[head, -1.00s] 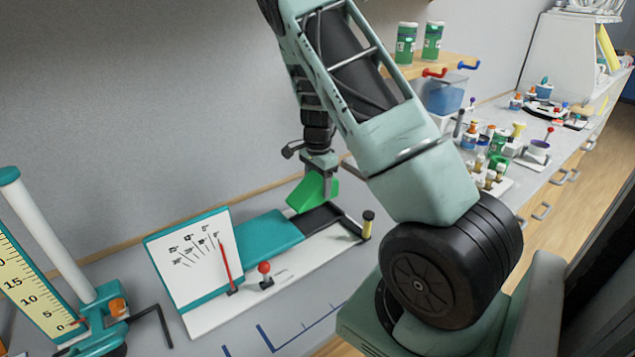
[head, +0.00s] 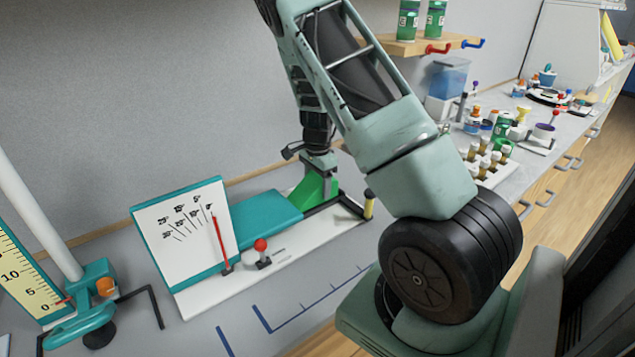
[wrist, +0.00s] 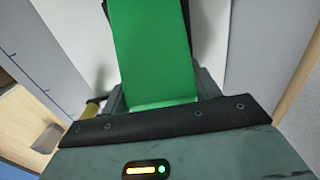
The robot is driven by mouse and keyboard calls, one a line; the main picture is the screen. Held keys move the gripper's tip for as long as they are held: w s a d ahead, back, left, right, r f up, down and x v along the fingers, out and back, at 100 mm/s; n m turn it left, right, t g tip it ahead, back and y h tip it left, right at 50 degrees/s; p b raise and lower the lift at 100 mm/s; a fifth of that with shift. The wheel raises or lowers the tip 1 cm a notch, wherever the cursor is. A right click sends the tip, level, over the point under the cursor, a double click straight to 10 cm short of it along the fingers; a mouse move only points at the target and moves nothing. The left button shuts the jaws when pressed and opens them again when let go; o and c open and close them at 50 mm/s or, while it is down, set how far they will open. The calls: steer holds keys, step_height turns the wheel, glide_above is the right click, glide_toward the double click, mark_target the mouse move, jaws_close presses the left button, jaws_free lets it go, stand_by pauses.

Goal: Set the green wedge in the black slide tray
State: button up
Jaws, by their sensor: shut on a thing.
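The green wedge (head: 312,190) is held in my gripper (head: 326,184) at the right end of the teal slide bench. The wedge is down at the black slide tray (head: 322,208), of which only a dark edge shows beside and in front of it. I cannot tell whether the wedge's underside touches the tray floor. In the wrist view the green wedge (wrist: 150,50) fills the top middle, close in front of the gripper body, and its far end is cut off.
The white base carries a red-knobbed lever (head: 261,246) and an angle board (head: 180,235) with a red pointer. A yellow-topped black post (head: 369,203) stands at the base's right end. A shelf with green jars (head: 408,20) is above. Vials in a rack (head: 487,160) stand to the right.

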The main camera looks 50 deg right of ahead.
steer(key=shift+f, duration=0.3)
stand_by(0.5)
steer(key=o, duration=1.1)
step_height(320, 180, up, 17)
steer(key=shift+r+b, duration=0.2)
steer(key=shift+b, duration=0.75)
